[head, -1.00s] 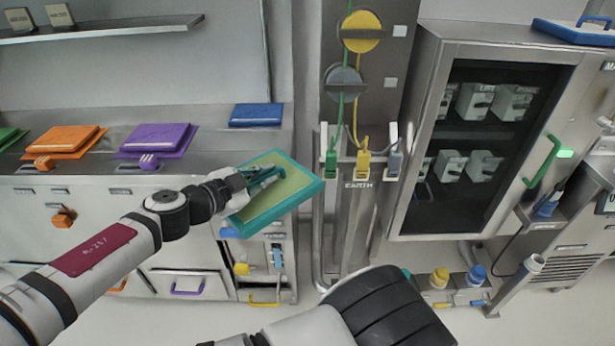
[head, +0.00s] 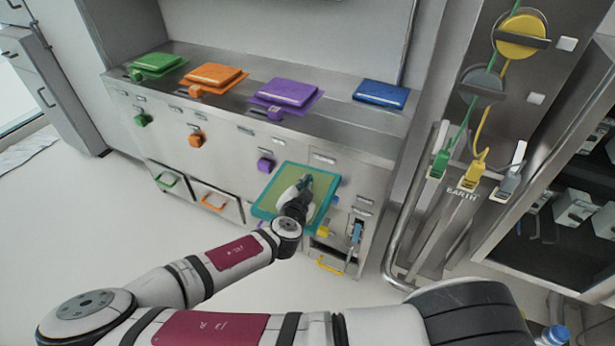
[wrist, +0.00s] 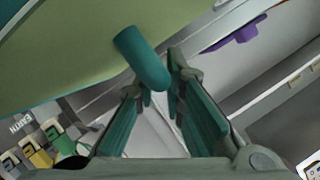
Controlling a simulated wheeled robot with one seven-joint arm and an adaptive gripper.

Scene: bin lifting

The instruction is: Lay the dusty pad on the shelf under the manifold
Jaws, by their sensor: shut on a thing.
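The dusty pad (head: 268,202) is a flat panel with a teal rim and an olive-yellow face. My gripper (head: 304,184) is shut on its teal handle and holds it tilted in front of the steel cabinet front. In the wrist view the pad (wrist: 60,50) fills the upper left, and its round teal handle (wrist: 143,60) stands out at the fingers of my gripper (wrist: 160,92). The fingertips' exact contact is partly hidden. I cannot make out the manifold or the shelf under it for certain.
Green (head: 155,64), orange (head: 212,75), purple (head: 287,92) and blue (head: 381,94) pads lie on the steel counter (head: 330,105). A small bay with a yellow handle (head: 330,265) is low on the right. Earth cables and a rail stand further right. The floor at left is clear.

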